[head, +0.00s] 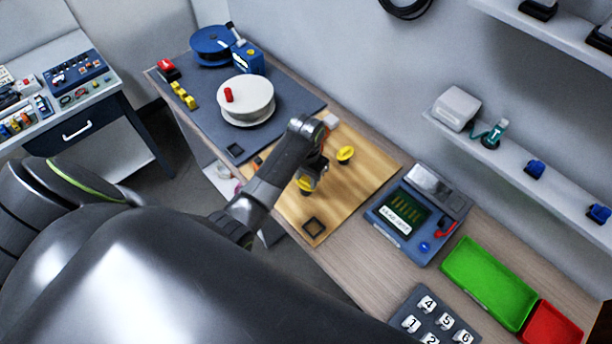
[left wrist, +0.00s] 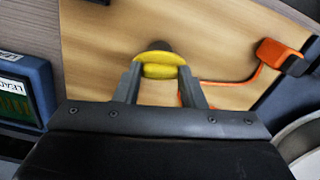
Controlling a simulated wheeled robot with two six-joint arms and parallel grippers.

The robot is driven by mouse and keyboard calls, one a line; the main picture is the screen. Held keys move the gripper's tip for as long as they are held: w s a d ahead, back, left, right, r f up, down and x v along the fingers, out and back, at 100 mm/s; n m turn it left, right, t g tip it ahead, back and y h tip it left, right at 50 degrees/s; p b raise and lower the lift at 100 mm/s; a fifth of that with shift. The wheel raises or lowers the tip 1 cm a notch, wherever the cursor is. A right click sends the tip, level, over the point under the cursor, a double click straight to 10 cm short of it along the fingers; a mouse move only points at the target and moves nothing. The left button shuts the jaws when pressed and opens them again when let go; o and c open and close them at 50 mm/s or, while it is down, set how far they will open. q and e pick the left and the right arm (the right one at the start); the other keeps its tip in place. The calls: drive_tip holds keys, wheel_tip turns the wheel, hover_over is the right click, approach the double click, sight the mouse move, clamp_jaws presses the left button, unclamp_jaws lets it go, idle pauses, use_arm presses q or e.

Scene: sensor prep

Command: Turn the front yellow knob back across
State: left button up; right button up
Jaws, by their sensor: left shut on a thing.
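Two yellow knobs stand on the wooden board (head: 373,180). The front yellow knob (head: 304,186) is partly hidden by my left gripper (head: 311,176). The rear yellow knob (head: 345,153) stands free, toward the wall. In the left wrist view, the front knob (left wrist: 160,70) is a yellow disc with a raised bar across it, lying between the two fingertips (left wrist: 163,72). My left gripper is shut on this bar, which runs roughly left to right in that view. My right gripper is not in view.
An orange block with a cable (left wrist: 278,56) lies beside the knob. A white spool (head: 246,108) stands on the dark mat (head: 292,103) behind. To the right are a blue device (head: 416,236), a green tray (head: 488,283) and a red tray (head: 552,324). A shelf (head: 520,164) hangs above.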

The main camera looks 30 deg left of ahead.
use_arm(q)
drive_tip(key=shift+m, duration=1.2)
drive_tip(key=o, duration=1)
